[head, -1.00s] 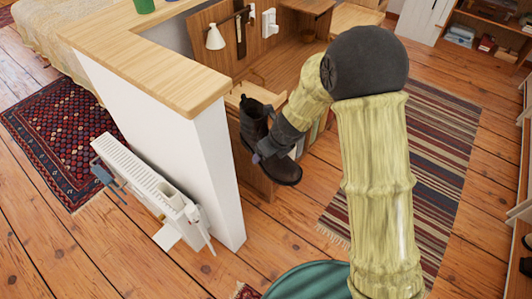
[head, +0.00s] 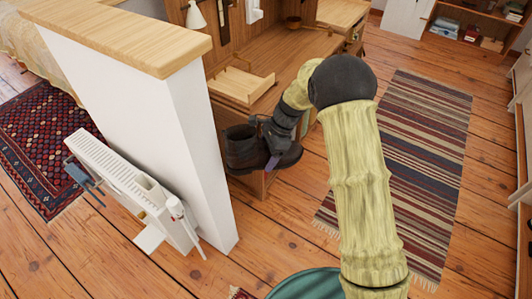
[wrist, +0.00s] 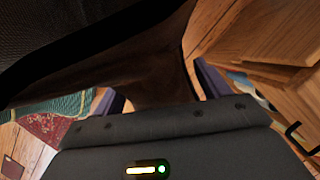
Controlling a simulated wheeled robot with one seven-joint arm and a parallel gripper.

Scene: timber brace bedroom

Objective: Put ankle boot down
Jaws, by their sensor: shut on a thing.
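The dark brown ankle boot (head: 240,148) is in the head view, just right of the white partition's end. Its opening is at the left and its toe points right. My gripper (head: 272,160) is shut on it from above, and hides its middle. In the wrist view the boot (wrist: 145,70) fills the space between the two purple fingers of my gripper (wrist: 155,92). The boot is at a low wooden piece (head: 255,182) beside the desk. I cannot tell whether its sole touches that piece.
A wooden desk (head: 300,50) with a shallow wooden tray (head: 243,86) stands behind the boot. The white partition (head: 185,130) with a radiator (head: 125,180) is close on the left. A striped rug (head: 420,150) lies on open floor to the right.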

